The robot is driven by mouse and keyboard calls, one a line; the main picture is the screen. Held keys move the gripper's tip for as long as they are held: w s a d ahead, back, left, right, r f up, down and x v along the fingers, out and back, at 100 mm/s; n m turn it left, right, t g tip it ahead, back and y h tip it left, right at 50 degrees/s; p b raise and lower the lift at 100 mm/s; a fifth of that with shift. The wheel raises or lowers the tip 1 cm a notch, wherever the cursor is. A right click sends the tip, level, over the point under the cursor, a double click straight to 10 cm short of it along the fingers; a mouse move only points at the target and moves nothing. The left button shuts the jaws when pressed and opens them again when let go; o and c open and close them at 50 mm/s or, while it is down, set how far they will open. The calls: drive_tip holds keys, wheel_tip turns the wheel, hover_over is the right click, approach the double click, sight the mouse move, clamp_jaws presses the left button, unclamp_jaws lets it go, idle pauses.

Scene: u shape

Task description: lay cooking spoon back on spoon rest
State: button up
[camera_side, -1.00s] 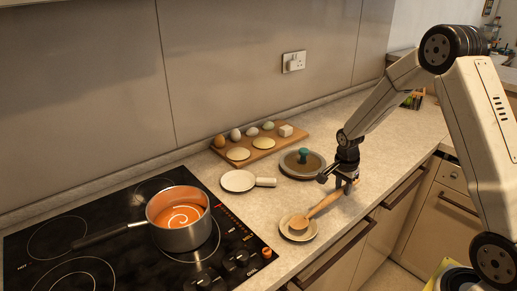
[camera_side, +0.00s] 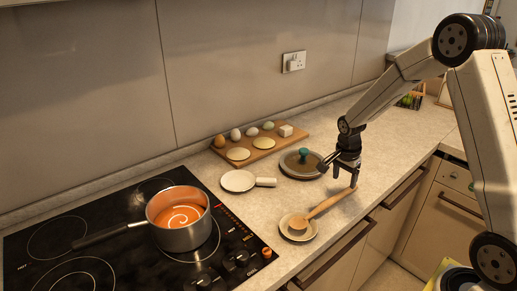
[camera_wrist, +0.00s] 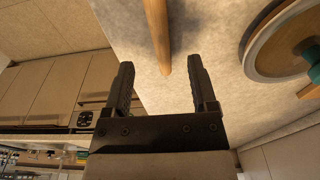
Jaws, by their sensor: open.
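The wooden cooking spoon (camera_side: 324,208) lies with its bowl on the small round spoon rest (camera_side: 302,236) near the counter's front edge. Its handle slants up to the right. My gripper (camera_side: 341,182) is open and empty just above the handle's end in the side view. In the wrist view, the handle (camera_wrist: 157,30) points down between the two spread fingers of my gripper (camera_wrist: 162,72), touching neither. The spoon's bowl and the rest are outside the wrist view.
A lidded dish with a teal knob (camera_side: 302,163) stands close behind my gripper. A white plate (camera_side: 238,181) with a pale handle lies left of it. A board (camera_side: 260,145) holds eggs and rounds. A pot of orange soup (camera_side: 178,218) stands on the black hob (camera_side: 100,250).

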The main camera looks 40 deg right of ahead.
drive_tip(key=shift+a+r, duration=0.15)
drive_tip(key=shift+r, duration=0.9)
drive_tip(key=shift+a+r, duration=0.1)
drive_tip(key=shift+r, duration=0.9)
drive_tip(key=shift+s+a+n, duration=0.15)
drive_tip(key=shift+a+n, duration=0.35)
drive_tip(key=shift+a, duration=0.1)
drive_tip(key=s+a+n+t, duration=0.1)
drive_tip(key=s+a+n, duration=0.4)
drive_tip(key=a+n, duration=0.3)
drive_tip(key=s+a+n+t+y, duration=0.1)
drive_tip(key=s+a+n, duration=0.5)
drive_tip(key=n, duration=0.3)
drive_tip(key=shift+a+t, duration=0.3)
drive_tip(key=shift+a, duration=0.55)
